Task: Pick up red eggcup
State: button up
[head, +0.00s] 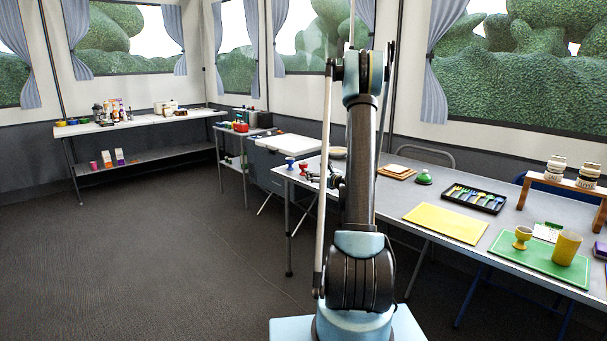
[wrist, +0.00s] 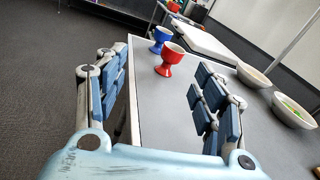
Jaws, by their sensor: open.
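The red eggcup (wrist: 170,60) stands upright on the grey table near its left edge in the wrist view. It is apart from my gripper (wrist: 157,78), beyond the fingertips and between the two fingers as seen from the wrist. My gripper is open and empty, with its blue-padded fingers spread wide. In the head view, the red eggcup (head: 303,168) is small at the table's far-left end, and my gripper (head: 322,178) is close to it, partly hidden behind my arm.
A blue eggcup (wrist: 160,39) stands just behind the red one. Two bowls (wrist: 253,76) (wrist: 293,111) stand to the right. A yellow mat (head: 446,222) and a cutlery tray (head: 473,198) lie farther along.

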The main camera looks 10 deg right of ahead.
aim_at(303, 169)
jog(key=shift+w+d+f+m+t+h, duration=0.15)
jog(key=shift+w+d+f+m+t, duration=0.1)
jog(key=shift+w+d+f+m, duration=0.25)
jog(key=shift+w+d+f+m+t+h, duration=0.15)
jog(key=shift+w+d+f+m+t, duration=0.1)
jog(key=shift+d+f+m, duration=0.35)
jog(key=shift+w, duration=0.2)
jog(key=x, duration=1.7)
jog(key=shift+r, duration=0.15)
jog(key=c, duration=1.2)
